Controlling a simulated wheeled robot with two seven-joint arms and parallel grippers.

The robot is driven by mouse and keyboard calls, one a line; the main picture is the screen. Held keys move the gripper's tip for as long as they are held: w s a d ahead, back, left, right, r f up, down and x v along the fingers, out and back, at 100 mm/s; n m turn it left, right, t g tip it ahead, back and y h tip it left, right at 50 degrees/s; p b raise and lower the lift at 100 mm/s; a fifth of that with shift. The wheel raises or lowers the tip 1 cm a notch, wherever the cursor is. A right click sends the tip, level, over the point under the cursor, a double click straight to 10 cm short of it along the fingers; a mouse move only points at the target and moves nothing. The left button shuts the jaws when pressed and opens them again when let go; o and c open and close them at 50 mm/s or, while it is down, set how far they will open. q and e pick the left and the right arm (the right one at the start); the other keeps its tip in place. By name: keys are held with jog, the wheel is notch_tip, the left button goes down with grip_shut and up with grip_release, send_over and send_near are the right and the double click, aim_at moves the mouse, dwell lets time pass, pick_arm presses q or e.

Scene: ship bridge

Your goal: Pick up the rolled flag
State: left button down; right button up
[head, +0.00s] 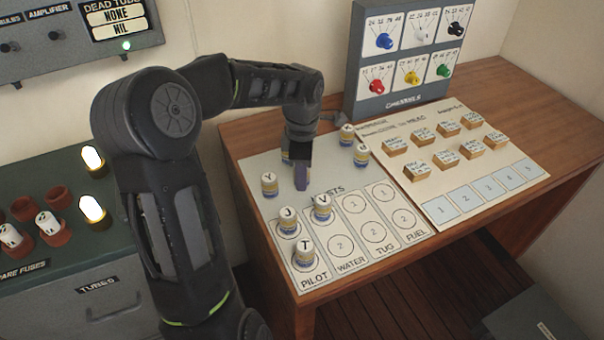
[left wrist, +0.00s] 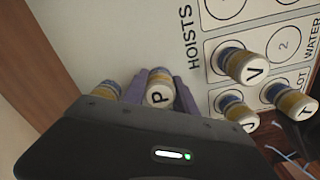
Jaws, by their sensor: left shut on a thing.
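The rolled flags are small upright rolls with lettered white tops and cream, yellow and blue sides. My left gripper (head: 302,182) points down over the left part of the hoists board (head: 262,215). In the left wrist view, its purple fingers (left wrist: 160,92) are shut on the flag marked P (left wrist: 159,93). The gripper hides this flag in the head view, and I cannot tell whether it touches the board. Flags Y (head: 269,184), J (head: 288,220), V (head: 322,207) and T (head: 305,252) stand close by. My right gripper is not in view.
More flags stand behind the gripper (head: 287,153) and to its right (head: 361,154). A second board (head: 440,212) with several wooden blocks lies at the right. A grey panel with coloured knobs (head: 402,95) stands at the back. The desk's right side (head: 530,105) is clear.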

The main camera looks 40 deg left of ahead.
pick_arm(q)
notch_tip(320, 180, up, 10)
jog(key=shift+f+b, duration=0.1)
jog(key=shift+b, duration=0.2)
dwell(0.7)
